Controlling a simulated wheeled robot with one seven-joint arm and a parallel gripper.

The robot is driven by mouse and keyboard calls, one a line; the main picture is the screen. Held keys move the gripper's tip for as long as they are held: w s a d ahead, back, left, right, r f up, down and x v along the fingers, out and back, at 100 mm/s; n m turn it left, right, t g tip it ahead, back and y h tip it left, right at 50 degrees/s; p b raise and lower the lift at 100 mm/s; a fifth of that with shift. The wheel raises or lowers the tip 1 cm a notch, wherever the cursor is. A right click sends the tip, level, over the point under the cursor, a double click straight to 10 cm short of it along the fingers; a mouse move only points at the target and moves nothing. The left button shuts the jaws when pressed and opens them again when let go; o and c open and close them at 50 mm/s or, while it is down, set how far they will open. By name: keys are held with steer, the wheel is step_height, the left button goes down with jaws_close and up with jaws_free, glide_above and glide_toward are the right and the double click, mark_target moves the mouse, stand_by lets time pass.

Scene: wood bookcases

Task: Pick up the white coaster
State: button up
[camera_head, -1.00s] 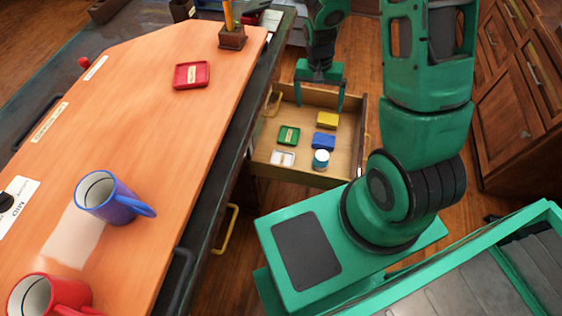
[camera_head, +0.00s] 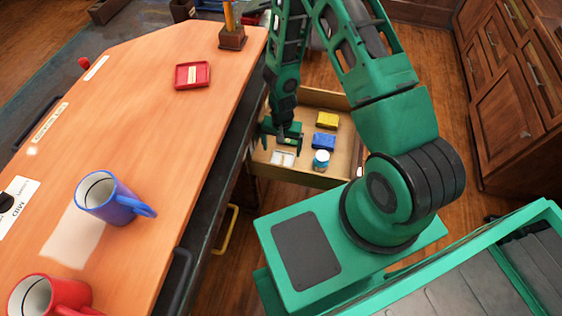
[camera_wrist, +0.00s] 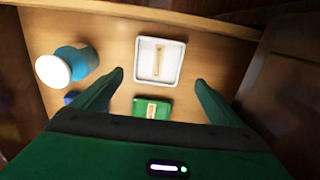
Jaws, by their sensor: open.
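The white coaster (camera_head: 282,158) lies flat in the open wooden drawer (camera_head: 325,178), near its front left. In the wrist view the white coaster (camera_wrist: 158,62) is a square tray with a raised rim and a tan label. My gripper (camera_head: 282,140) is over the left part of the drawer, just behind the coaster in the head view. In the wrist view my gripper (camera_wrist: 159,78) is open and empty, its fingertips apart to either side and short of the coaster. The gap to the coaster's height is hard to judge.
A green coaster (camera_wrist: 152,108) lies between my fingers in the wrist view. A blue-and-white jar (camera_head: 321,159), a blue box (camera_head: 324,141) and a yellow box (camera_head: 327,120) sit to the right in the drawer. The desk (camera_head: 150,120) edge rises at left.

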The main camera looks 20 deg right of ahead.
mark_target(283, 158)
steer(key=shift+d+f, duration=0.15)
steer(key=shift+f, duration=1.2)
steer(key=shift+d+f, duration=0.1)
steer(key=shift+f, duration=1.2)
steer(key=shift+s, duration=0.1)
steer(key=c, duration=1.2)
